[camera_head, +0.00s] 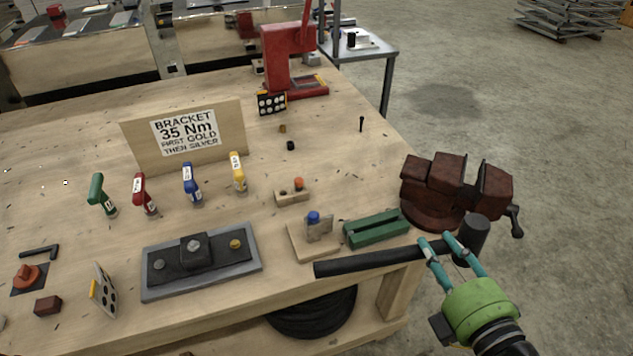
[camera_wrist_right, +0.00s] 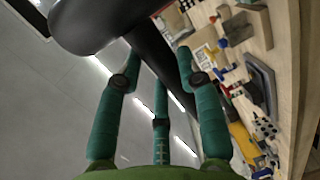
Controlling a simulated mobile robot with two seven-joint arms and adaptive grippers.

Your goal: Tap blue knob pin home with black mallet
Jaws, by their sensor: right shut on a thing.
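The black mallet (camera_head: 370,262) is in my right gripper (camera_head: 447,245), whose teal fingers are around the handle near the dark head (camera_head: 473,238). The handle points left across the bench's front right edge, in front of the wooden block. In the right wrist view the mallet head (camera_wrist_right: 95,22) fills the upper left and the handle passes between the fingers (camera_wrist_right: 160,75). The mallet head is well to the right of the knob. How deep the pin sits is unclear. My left gripper is out of view.
A green cradle (camera_head: 376,229) lies between the block and the red-brown vise (camera_head: 455,190). An orange-knobbed block (camera_head: 293,193) is behind. A grey fixture (camera_head: 201,262) and several coloured drivers stand left. A sign (camera_head: 185,135) and red press (camera_head: 288,60) stand farther back.

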